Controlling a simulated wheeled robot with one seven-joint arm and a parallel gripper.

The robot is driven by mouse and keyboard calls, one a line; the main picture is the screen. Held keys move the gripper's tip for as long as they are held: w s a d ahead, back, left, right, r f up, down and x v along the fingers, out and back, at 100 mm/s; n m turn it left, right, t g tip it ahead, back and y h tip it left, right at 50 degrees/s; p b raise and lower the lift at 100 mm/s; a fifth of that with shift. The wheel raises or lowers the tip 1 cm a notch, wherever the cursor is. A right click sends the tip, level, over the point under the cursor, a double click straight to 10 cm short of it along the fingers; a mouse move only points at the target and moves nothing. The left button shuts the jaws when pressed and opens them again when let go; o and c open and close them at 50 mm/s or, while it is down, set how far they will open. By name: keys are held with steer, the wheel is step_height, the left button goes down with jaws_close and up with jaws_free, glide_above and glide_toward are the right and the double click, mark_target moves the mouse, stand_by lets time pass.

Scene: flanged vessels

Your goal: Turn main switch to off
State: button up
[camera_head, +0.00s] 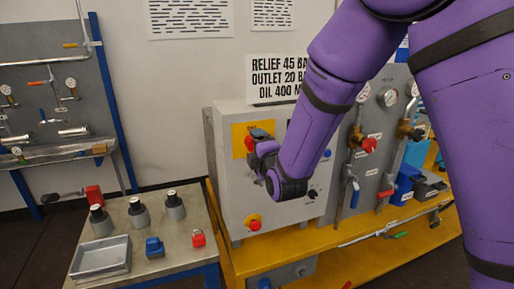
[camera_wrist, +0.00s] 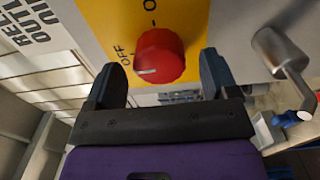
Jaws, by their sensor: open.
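The main switch is a red knob (camera_wrist: 160,56) on a yellow plate (camera_wrist: 100,14) in the wrist view. The word OFF is printed beside the knob, and a pale mark shows on the knob's face. My gripper (camera_wrist: 162,80) is open, with one dark finger on each side of the knob. I cannot tell whether the fingers touch it. In the head view my wrist hides most of the gripper.
The grey cabinet (camera_head: 232,190) also carries a red button (camera_head: 254,225) on yellow below. A metal handle (camera_wrist: 285,60) sticks out beside the plate. A side table (camera_head: 150,270) at left holds a tray and small parts. A panel with valves (camera_head: 368,145) stands at right.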

steer(key=v, duration=1)
steer(key=s+d+r+m+g+h, duration=0.1)
steer(key=s+d+r+m+g, duration=0.2)
steer(key=d+m, duration=0.35)
steer(key=s+d+r+m+g+h, duration=0.2)
steer(key=d+r+m+g, duration=0.1)
steer(key=d+r+m, duration=0.3)
steer(key=s+d+r+m+g+h, duration=0.1)
steer(key=s+d+r+m+g, duration=0.1)
steer(key=s+d, duration=0.4)
steer(key=s+d+r+m+g+h, duration=0.1)
steer(key=s+d+m+g, duration=0.2)
steer(key=s, duration=1.1)
steer(key=d+m, duration=0.3)
steer(key=m, duration=0.1)
steer(key=shift+r+g+h, duration=0.3)
steer(key=shift+r+g, duration=0.1)
